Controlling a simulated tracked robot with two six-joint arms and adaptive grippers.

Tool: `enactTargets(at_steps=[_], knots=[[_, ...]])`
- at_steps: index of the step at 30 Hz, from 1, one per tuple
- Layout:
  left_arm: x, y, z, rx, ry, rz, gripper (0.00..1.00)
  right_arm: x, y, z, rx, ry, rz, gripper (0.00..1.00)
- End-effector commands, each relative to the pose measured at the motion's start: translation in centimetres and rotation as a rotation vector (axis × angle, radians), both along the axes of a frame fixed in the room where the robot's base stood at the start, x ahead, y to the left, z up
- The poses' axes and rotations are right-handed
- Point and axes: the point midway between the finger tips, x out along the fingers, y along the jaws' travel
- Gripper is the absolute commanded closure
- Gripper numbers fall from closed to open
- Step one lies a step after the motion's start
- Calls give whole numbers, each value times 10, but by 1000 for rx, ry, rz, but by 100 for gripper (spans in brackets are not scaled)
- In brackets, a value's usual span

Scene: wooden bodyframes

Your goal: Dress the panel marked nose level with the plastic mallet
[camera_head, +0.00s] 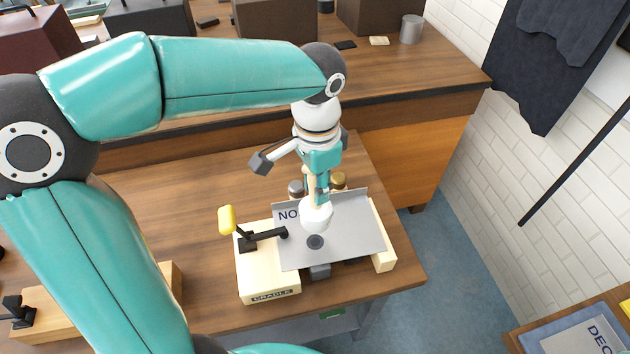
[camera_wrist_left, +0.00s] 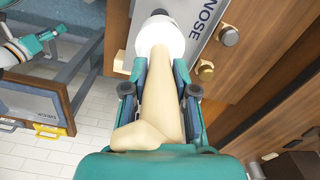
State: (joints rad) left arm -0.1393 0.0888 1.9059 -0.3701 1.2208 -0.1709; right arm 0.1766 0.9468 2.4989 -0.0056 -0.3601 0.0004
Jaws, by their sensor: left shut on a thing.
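The grey sheet panel marked NOSE (camera_head: 350,240) lies on the wooden cradle (camera_head: 256,285), its lettering partly covered in the head view; it also shows in the wrist view (camera_wrist_left: 196,52). A dark round spot (camera_head: 315,241) is on the panel. My left gripper (camera_head: 316,180) is shut on the pale handle of the plastic mallet (camera_head: 316,213). The white mallet head is over the panel's far part, beside the lettering; I cannot tell whether it touches. In the wrist view the handle (camera_wrist_left: 160,100) runs between the fingers.
A black toggle clamp with a yellow grip (camera_head: 227,219) stands on the cradle's left block. A back bench (camera_head: 400,85) holds boxes and a metal cup (camera_head: 411,28).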

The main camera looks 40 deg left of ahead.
Motion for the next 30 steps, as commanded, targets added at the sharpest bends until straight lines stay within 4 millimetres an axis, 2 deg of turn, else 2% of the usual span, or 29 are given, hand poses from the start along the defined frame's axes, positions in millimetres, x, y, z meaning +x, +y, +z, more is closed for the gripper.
enactTargets(at_steps=[11,14,24,26,30], knots=[[0,0,-4,0,0,0,100,0,0,-4,0,0,0,23],[0,0,-19,0,1,0,100,0,0,-16,0,0,0,23],[-1,0,-102,-1,0,0,100,0,0,-84,0,0,0,23],[0,0,-88,-1,-2,0,100,0,0,-71,0,1,0,23],[-1,0,-77,0,-1,0,100,0,0,-60,0,-1,0,23]])
